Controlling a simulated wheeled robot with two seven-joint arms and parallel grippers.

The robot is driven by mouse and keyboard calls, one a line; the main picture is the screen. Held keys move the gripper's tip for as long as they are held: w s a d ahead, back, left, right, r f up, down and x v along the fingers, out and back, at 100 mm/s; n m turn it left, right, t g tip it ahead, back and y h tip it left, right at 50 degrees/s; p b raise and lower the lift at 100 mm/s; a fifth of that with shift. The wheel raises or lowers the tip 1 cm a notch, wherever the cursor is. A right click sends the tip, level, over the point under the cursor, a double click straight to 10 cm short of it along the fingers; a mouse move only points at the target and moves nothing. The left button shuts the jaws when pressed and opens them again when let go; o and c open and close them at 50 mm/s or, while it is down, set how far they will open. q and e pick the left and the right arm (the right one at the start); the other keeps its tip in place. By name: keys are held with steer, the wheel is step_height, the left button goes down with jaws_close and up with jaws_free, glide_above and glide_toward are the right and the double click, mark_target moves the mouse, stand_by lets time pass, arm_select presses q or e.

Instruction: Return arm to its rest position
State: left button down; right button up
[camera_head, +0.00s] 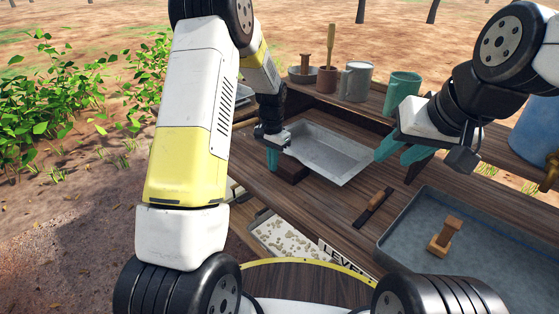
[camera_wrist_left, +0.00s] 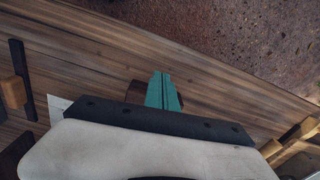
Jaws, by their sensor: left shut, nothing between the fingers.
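My left gripper (camera_head: 272,158) has its teal fingers together and empty, just left of the grey metal tray (camera_head: 330,150) on the wooden table (camera_head: 315,205). In the left wrist view the fingers (camera_wrist_left: 163,92) are pressed together in front of a dark brown block (camera_wrist_left: 135,92). In the head view a dark block (camera_head: 292,171) shows beside the fingers, under the tray's near-left corner. My right gripper (camera_head: 403,153) is at the tray's right side, its two teal fingers apart with nothing visible between them. Whether it touches the tray is unclear.
A large grey basin (camera_head: 405,240) with a wooden-handled tool (camera_head: 444,236) is at the right. A dark bar with a wooden handle (camera_head: 373,206) lies on the table. Mugs (camera_head: 356,82) and pots stand on the back shelf. A lower tray (camera_head: 290,238) holds pale bits.

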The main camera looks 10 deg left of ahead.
arm_select(q)
steer(key=s+r+n+t, duration=0.1)
steer(key=s+r, duration=0.3)
steer(key=r, duration=0.3)
steer(key=s+a+r+n+t+h, duration=0.1)
steer(key=s+r, duration=0.4)
steer(key=r, duration=0.3)
steer(key=s+r+n+t, duration=0.1)
steer(key=s+r, duration=0.3)
steer(key=r, duration=0.3)
steer(key=s+r+n+t+h, duration=0.1)
steer(key=s+r+n+t, duration=0.1)
steer(key=s, duration=1.4)
step_height(320, 180, up, 2)
steer(key=shift+a+r+n+t, duration=0.1)
steer(key=shift+a+n+t, duration=0.15)
steer(key=shift+t, duration=0.35)
